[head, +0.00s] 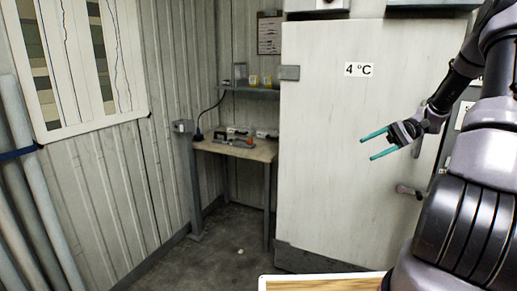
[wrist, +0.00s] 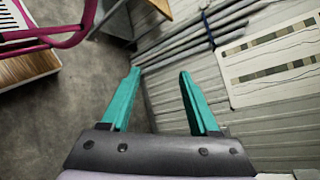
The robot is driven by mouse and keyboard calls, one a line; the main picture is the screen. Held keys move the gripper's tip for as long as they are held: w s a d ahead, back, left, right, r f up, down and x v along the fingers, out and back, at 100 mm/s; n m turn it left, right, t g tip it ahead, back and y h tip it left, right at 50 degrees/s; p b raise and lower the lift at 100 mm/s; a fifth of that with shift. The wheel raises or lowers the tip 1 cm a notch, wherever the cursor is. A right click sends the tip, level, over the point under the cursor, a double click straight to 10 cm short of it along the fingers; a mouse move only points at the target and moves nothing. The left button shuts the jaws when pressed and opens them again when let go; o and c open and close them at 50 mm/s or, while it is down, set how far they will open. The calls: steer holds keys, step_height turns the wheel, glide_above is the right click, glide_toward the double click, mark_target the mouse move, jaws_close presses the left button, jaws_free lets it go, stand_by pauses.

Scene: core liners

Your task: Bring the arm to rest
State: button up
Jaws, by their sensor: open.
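My gripper (head: 366,147) has two teal fingers and shows at the right in the head view, in front of the white door marked 4 °C. My dark and grey arm reaches in from the right edge. The fingers stand apart with nothing between them. In the wrist view my gripper (wrist: 158,75) is also open and empty, with floor and the ribbed wall beyond the fingertips. Nothing is seen touching the fingers.
A small table (head: 240,150) with tools stands in the corner, below a shelf (head: 255,90). The white door (head: 325,190) has a handle low at right. Grey pipes (head: 40,200) lean at left under a wall chart (head: 85,60). A magenta frame (wrist: 60,35) shows in the wrist view. The middle floor looks clear.

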steer(key=s+a+r+t+h, duration=0.5)
steer(key=s+r+h, duration=0.1)
steer(key=s+r, duration=0.3)
steer(key=s+a+r+t+h, duration=0.5)
steer(key=s+r, duration=0.4)
steer(key=s, duration=0.1)
steer(key=shift+a+n+t+h, duration=0.3)
steer(key=shift+a+h, duration=0.05)
steer(key=shift+h, duration=0.05)
steer(key=shift+r, duration=0.1)
